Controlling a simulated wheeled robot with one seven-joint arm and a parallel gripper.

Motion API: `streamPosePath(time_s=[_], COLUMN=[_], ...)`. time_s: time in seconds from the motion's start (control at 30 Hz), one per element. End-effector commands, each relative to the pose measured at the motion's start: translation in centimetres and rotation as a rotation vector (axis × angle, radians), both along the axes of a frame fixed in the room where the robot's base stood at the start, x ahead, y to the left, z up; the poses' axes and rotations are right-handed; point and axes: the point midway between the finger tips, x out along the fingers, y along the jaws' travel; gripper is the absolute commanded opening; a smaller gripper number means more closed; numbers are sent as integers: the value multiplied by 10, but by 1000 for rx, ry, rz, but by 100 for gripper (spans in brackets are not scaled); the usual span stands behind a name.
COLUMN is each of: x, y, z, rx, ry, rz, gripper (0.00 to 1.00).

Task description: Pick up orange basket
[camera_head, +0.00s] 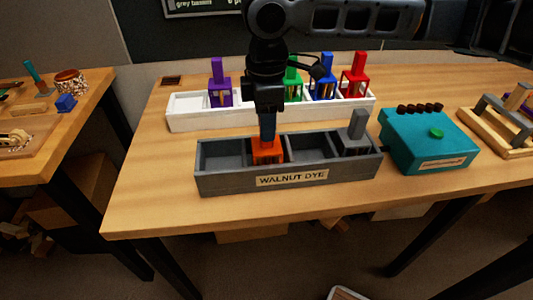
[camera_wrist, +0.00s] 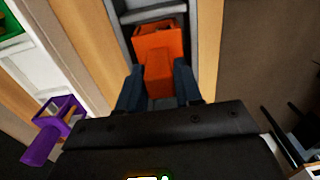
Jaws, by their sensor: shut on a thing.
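The orange basket (camera_head: 267,151) sits in the second compartment from the left of the grey tray labelled "WALNUT DYE" (camera_head: 291,180). My gripper (camera_head: 267,135) points down from above it and is shut on its upright handle. In the wrist view the orange basket (camera_wrist: 159,45) has its block-shaped handle between the two dark fingers (camera_wrist: 159,88). The basket's lower part is hidden by the tray's front wall in the head view, so I cannot tell whether it touches the tray floor.
A white tray (camera_head: 186,122) behind holds purple (camera_head: 220,85), green (camera_head: 293,83), blue (camera_head: 323,83) and red (camera_head: 356,80) baskets. A grey basket (camera_head: 357,136) sits in the grey tray's right compartment. A teal box (camera_head: 428,144) stands to the right. The table's front left is clear.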

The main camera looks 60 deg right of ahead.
Motion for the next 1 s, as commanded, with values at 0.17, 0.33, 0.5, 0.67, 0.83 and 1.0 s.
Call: streamPosePath(time_s=[0.17, 0.33, 0.5, 0.67, 0.83, 1.0], x=[0, 0, 0, 0, 0, 1], y=[0, 0, 0, 0, 0, 0], z=[0, 0, 0, 1, 1, 14], rx=[0, 0, 0, -1, -1, -2], ry=[0, 0, 0, -1, -1, -3], rz=[0, 0, 0, 0, 0, 0], gripper=[14, 0, 0, 0, 0, 0])
